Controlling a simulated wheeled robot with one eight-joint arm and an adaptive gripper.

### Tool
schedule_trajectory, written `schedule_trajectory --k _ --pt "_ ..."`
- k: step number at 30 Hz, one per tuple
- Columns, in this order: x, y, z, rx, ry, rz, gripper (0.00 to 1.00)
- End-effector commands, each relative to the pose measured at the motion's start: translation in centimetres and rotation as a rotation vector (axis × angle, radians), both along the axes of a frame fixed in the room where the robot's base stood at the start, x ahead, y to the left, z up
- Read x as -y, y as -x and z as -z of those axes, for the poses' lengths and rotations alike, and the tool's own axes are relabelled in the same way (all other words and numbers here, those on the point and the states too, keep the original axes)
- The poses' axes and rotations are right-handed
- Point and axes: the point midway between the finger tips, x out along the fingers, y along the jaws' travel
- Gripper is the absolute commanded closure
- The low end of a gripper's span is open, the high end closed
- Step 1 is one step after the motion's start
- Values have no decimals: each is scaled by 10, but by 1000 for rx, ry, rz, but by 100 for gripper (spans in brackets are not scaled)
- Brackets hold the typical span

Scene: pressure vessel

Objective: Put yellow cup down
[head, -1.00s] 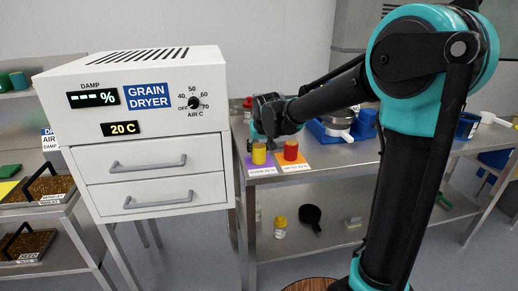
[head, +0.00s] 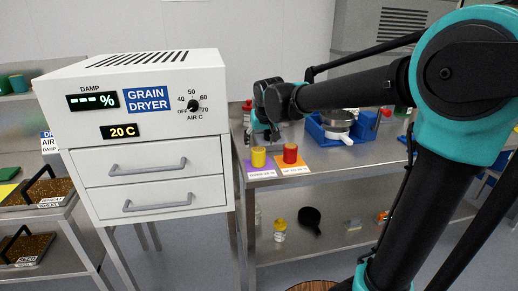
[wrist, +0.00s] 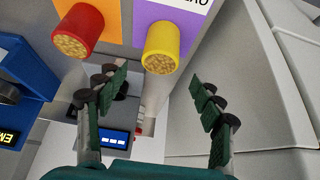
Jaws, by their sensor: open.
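The yellow cup (head: 258,157) stands upright on a purple mat (head: 247,165) at the left end of the steel table. In the wrist view the yellow cup (wrist: 162,48) is full of pale grains and sits on the purple mat (wrist: 185,14). My gripper (head: 265,138) is just behind and above the cup in the head view. In the wrist view my gripper (wrist: 165,105) is open, with its fingers apart and nothing between them. The cup lies beyond the fingertips and clear of them.
A red cup (head: 290,153) stands on an orange mat (head: 305,168) to the right; it also holds grains in the wrist view (wrist: 78,32). A blue device (head: 335,128) with a metal pan is behind. The white grain dryer (head: 140,130) stands close on the left.

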Motion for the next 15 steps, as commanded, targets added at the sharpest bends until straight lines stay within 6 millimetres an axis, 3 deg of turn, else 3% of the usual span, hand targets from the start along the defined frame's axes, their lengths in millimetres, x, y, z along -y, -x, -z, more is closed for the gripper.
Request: schedule_trajectory --k 7,15 --pt "5 19 -34 0 0 1 33" --pt "8 25 -43 -1 -1 2 33"
